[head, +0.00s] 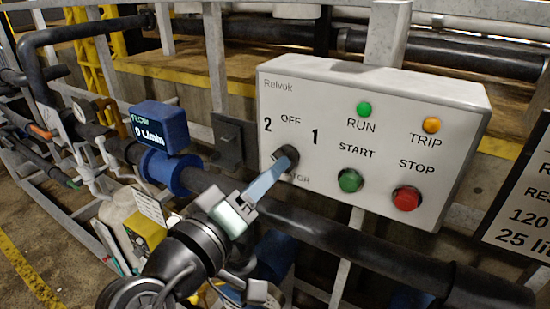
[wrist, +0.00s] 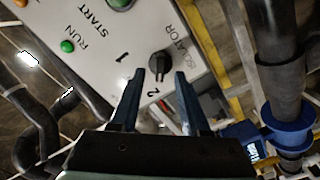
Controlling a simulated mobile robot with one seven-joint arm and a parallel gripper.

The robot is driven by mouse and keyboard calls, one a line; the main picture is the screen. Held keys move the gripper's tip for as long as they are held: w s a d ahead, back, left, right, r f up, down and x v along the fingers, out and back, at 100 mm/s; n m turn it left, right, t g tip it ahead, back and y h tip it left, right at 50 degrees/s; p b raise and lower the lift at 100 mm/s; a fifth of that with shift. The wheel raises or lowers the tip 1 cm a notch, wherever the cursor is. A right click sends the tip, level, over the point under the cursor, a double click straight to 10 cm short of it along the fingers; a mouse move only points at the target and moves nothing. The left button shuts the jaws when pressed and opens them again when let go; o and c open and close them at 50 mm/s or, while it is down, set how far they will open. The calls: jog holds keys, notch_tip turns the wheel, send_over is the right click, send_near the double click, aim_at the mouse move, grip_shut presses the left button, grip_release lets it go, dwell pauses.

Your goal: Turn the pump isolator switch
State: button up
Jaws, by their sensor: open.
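The isolator switch is a dark round knob (wrist: 160,63) on the pale control box (head: 372,90). It is marked 2, OFF and 1, with "ISOLATOR" below. In the head view the knob (head: 291,151) is partly hidden behind my fingers. My gripper (wrist: 159,74) is open, its two dark fingertips reaching to either side of the knob in the wrist view. I cannot tell whether they touch it. In the head view my gripper (head: 282,162) comes to the box from the lower left. The wrist view seems to show the knob's pointer towards 2; this is not certain.
The box carries a lit green RUN lamp (head: 364,109), an orange TRIP lamp (head: 431,125), a green START button (head: 350,180) and a red STOP button (head: 406,198). A blue flow meter (head: 160,127) reads 0 L/min. A black pipe (head: 340,237) runs below the box.

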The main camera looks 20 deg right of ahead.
jog(key=shift+x, duration=1.3)
grip_shut()
